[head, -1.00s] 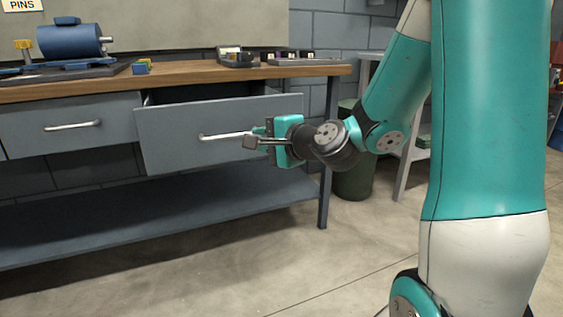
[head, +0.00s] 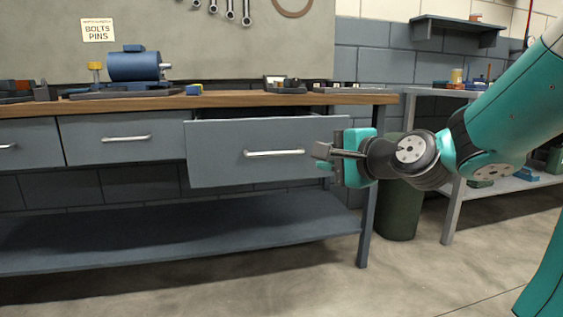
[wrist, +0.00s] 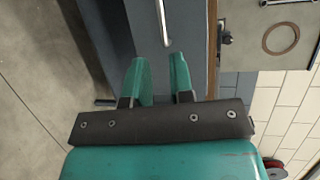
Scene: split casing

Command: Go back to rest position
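My gripper (head: 322,158) is in front of the right end of the pulled-out grey drawer (head: 215,160) in the head view. In the wrist view my gripper (wrist: 160,75) has its two teal fingers apart with nothing between them. The drawer's silver handle (head: 274,153) is to the left of the fingers in the head view and apart from them. The handle also shows beyond the fingertips in the wrist view (wrist: 163,22). The drawer stands partly open under the bench top.
A dark green bin (head: 401,211) and a grey shelf unit (head: 452,205) stand at the right. The floor in front is clear.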

